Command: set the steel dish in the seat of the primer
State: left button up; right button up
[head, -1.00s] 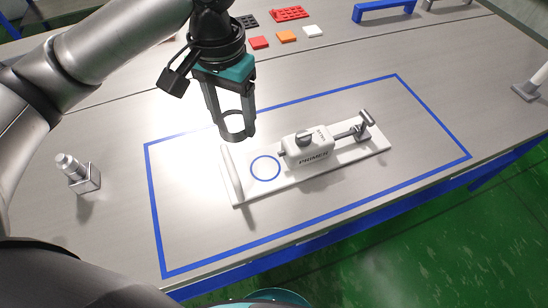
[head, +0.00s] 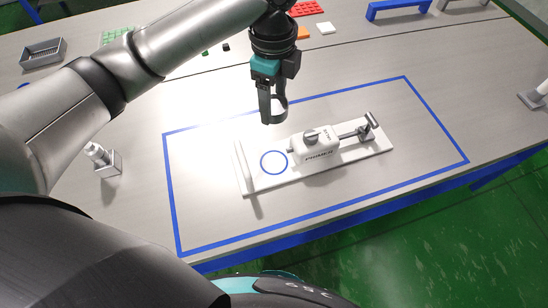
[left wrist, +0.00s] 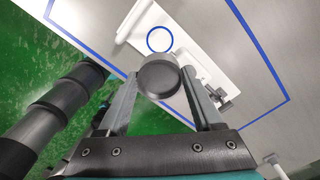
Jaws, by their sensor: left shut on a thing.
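The primer (head: 315,152) is a white unit on a white base plate inside a blue-outlined rectangle on the table. Its seat, a blue ring (head: 261,163), is marked on the plate left of the white body. My left gripper (head: 274,113) is shut on the steel dish (head: 281,112) and holds it above the table, beyond the plate in the head view. In the left wrist view the dish (left wrist: 158,78) sits between the fingertips as a dark round shape. There the seat ring (left wrist: 148,39) shows clear just above it. My right gripper is not in view.
A small post on a metal block (head: 108,163) stands left of the outline. The table inside the outline is otherwise clear.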

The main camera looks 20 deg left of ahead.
aim_at(274, 162)
pick_arm(q)
jog(key=shift+f, duration=0.3)
notch_tip(274, 162, down, 19)
jog(key=b, duration=0.4)
jog(key=shift+f, duration=0.2)
jog(key=shift+f, duration=0.2)
jog(key=o, duration=1.4)
jog(key=shift+o, duration=0.2)
notch_tip(274, 162, up, 12)
jog(key=p, duration=0.2)
jog(key=shift+r+p, duration=0.25)
jog(key=shift+p, duration=0.1)
